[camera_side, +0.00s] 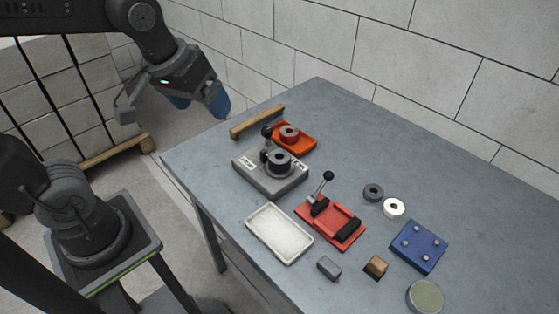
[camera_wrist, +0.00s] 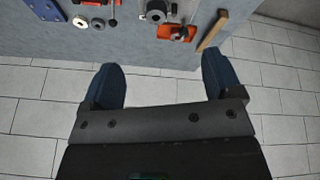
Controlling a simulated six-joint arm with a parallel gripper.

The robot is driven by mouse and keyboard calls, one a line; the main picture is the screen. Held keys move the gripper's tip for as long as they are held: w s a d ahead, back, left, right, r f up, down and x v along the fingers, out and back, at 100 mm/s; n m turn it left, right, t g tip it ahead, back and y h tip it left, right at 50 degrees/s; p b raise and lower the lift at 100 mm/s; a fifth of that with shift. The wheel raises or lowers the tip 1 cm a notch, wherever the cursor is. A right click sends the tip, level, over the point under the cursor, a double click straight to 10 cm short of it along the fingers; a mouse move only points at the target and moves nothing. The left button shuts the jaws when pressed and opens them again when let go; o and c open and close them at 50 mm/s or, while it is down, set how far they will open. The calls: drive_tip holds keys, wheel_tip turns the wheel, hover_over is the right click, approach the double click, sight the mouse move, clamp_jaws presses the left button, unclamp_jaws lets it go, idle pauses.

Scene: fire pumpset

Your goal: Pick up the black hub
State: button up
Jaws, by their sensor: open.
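A small black ring-shaped hub (camera_side: 373,192) lies flat on the table beside a white ring, and it also shows at the top of the wrist view (camera_wrist: 80,21). Another dark round hub (camera_side: 279,161) sits on a grey fixture (camera_side: 270,182), and it shows in the wrist view too (camera_wrist: 156,13). I cannot tell which of the two the task means. My gripper (camera_side: 198,103) is open and empty, well above and left of the table's far left corner. Its two blue fingers stand wide apart in the wrist view (camera_wrist: 163,66), with nothing between them.
The white ring (camera_side: 394,208) lies next to the black one. A red hub on an orange tray (camera_side: 307,144), a wooden bar (camera_side: 257,122), a red clamp (camera_side: 338,224), a white tray (camera_side: 279,249) and a blue block (camera_side: 418,247) stand nearby. The table's back right is clear.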

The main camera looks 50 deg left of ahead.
drive_tip(key=w+f+n+g, duration=0.25)
drive_tip(key=w+n, duration=0.25)
drive_tip(key=w, duration=0.4)
drive_tip(key=n+g, duration=0.2)
drive_tip(key=n, duration=0.5)
hover_over(280, 157)
drive_tip(key=s, duration=0.1)
wheel_tip(280, 157, down, 9)
drive_tip(key=f, duration=0.8)
drive_tip(key=shift+s+d, duration=0.1)
drive_tip(key=shift+d, duration=0.2)
drive_tip(key=shift+d+f, duration=0.15)
drive_tip(key=shift+f, duration=2.75)
drive_tip(key=c, duration=1.2)
drive_tip(key=shift+w+r, duration=0.1)
drive_tip(key=shift+w, duration=0.1)
drive_tip(key=shift+c, duration=0.9)
